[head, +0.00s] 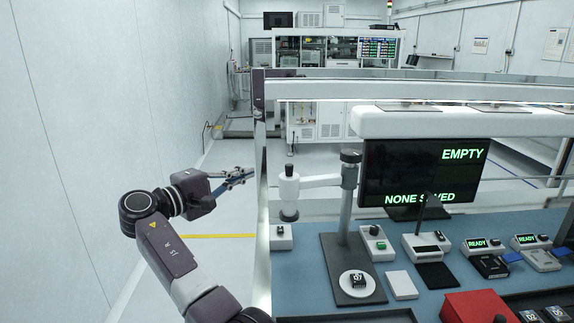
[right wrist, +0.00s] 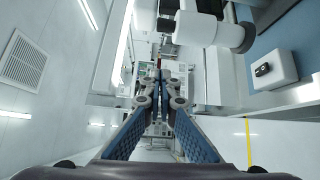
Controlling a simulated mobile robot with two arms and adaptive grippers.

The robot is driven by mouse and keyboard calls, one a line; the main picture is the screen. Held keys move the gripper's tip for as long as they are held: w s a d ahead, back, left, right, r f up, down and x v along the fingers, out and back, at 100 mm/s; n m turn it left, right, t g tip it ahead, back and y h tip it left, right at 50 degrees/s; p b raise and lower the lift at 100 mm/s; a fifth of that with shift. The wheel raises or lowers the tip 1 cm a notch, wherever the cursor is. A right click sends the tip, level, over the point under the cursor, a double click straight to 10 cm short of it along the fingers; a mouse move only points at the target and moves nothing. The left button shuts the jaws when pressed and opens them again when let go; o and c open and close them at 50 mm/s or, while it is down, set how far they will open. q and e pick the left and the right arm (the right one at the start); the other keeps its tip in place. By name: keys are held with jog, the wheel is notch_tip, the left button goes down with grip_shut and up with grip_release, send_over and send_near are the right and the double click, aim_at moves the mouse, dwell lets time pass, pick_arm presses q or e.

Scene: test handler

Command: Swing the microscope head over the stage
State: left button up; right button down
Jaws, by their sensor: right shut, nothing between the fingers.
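The microscope stands near the left end of the blue bench, with a dark base (head: 330,262), a grey post (head: 346,208) and a white side arm (head: 320,181). Its white head (head: 289,188) points left, away from the round white stage (head: 346,285), which carries a dark chip marked 07 (head: 358,280). The head also shows at the upper right of the right wrist view (right wrist: 203,30). My right gripper (head: 250,172) is left of the head, apart from it; its blue fingers are shut and empty in the right wrist view (right wrist: 163,78). My left gripper is out of view.
A frame upright (head: 260,200) stands between my right arm and the bench. A small box with a black button (head: 281,237) sits below the head. A monitor (head: 425,170) reads EMPTY and NONE SAVED. A red box (head: 478,306) lies at the front right. The aisle at left is clear.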

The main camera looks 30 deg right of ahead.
pick_arm(q)
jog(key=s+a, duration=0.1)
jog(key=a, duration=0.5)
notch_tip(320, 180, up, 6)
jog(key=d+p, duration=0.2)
jog(key=p, duration=0.4)
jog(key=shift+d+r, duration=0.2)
pick_arm(e)
jog(key=s+d, duration=0.1)
jog(key=d, duration=0.8)
jog(key=shift+s, duration=0.35)
jog(key=shift+a, duration=0.15)
